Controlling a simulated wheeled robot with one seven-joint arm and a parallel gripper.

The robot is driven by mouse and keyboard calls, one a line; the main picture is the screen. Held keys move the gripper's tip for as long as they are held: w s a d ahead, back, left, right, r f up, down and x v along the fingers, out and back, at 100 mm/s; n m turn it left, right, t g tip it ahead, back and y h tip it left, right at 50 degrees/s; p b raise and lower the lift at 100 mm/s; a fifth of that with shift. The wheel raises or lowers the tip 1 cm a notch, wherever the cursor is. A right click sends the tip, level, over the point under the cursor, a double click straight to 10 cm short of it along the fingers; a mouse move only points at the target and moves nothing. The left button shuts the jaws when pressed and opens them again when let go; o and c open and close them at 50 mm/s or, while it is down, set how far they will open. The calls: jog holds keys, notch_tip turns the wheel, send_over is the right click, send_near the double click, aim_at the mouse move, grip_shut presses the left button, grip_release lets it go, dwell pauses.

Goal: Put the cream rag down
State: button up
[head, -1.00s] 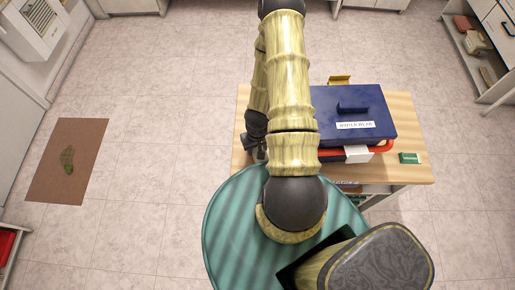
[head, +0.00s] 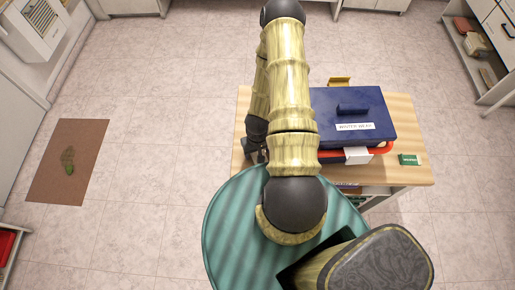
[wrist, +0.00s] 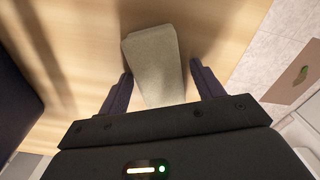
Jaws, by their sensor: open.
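The cream rag (wrist: 154,62) shows in the wrist view as a folded, greyish-cream piece lying on the wooden table (wrist: 85,45). My gripper (wrist: 162,88) is open, with one dark finger on each side of the rag's near end. I see gaps between the fingers and the rag, and its near edge runs down toward the gripper body. In the head view my gripper (head: 254,152) is at the table's left edge, mostly behind my arm, and the rag is hidden there.
A blue box (head: 352,115) labelled winter wear stands on the table, right of my arm. A red-handled item (head: 384,148) and a green box (head: 409,159) are near it. A brown mat (head: 68,160) lies on the floor at left. The floor between is clear.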

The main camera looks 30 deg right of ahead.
notch_tip(320, 180, up, 12)
jog(key=b, duration=0.2)
jog(key=shift+r, duration=0.15)
dwell(0.5)
dwell(0.5)
jog(key=a+r+n+t, duration=0.1)
jog(key=a+r, duration=0.4)
jog(key=r, duration=0.6)
jog(key=a+r+n+t, duration=0.1)
jog(key=a+r, duration=0.3)
jog(key=r, duration=0.7)
jog(key=shift+w+a+t, duration=0.15)
jog(key=shift+a+t, duration=0.15)
jog(key=shift+a, duration=0.1)
jog(key=shift+c, duration=0.2)
